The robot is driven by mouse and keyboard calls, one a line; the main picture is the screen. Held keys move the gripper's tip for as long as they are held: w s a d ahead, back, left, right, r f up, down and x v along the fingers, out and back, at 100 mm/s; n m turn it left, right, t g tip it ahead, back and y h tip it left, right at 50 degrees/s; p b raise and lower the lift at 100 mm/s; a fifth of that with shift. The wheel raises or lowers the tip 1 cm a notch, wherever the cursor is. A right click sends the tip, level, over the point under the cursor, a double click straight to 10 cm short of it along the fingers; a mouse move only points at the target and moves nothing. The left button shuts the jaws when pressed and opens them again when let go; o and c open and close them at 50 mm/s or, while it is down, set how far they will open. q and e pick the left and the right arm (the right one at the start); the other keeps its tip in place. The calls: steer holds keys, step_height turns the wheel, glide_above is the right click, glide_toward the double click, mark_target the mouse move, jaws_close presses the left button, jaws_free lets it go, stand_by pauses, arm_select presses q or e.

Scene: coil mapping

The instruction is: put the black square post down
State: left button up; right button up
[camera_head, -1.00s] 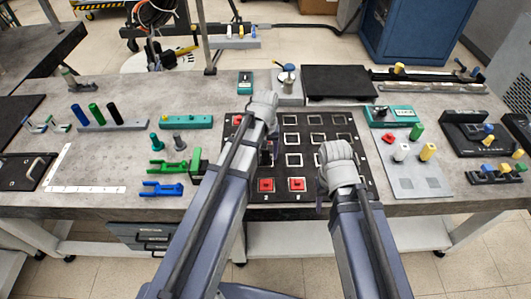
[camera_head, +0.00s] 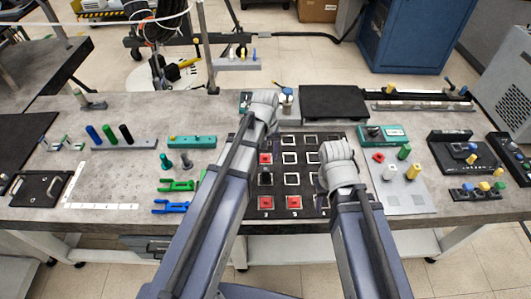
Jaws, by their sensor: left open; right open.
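The black board (camera_head: 318,203) with white-outlined square cells lies mid-table. Several red square pieces sit in its cells, such as the front one (camera_head: 294,202). A small dark upright shape (camera_head: 266,177) stands in a left-side cell just right of my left arm; it may be the black square post, but it is too small to be sure. My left gripper (camera_head: 265,106) is open over the board's back edge, its fingers mostly hidden by its own body. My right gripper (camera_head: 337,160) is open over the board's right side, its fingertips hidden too. I see nothing held in either.
A rack with blue, green and black round pegs (camera_head: 124,142) stands at the left. Green and blue forked parts (camera_head: 176,186) lie left of my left arm. A grey plate (camera_head: 402,190) with coloured pegs lies right of the board. A black slab (camera_head: 335,103) lies behind.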

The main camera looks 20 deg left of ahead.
arm_select(q)
steer(key=s+d+m+y, duration=0.1)
steer(key=s+d+m, duration=0.6)
steer(key=s+d, duration=0.3)
steer(key=s, duration=0.4)
steer(key=shift+s+d, duration=0.15)
steer(key=shift+d, duration=0.1)
steer(key=shift+d, duration=0.1)
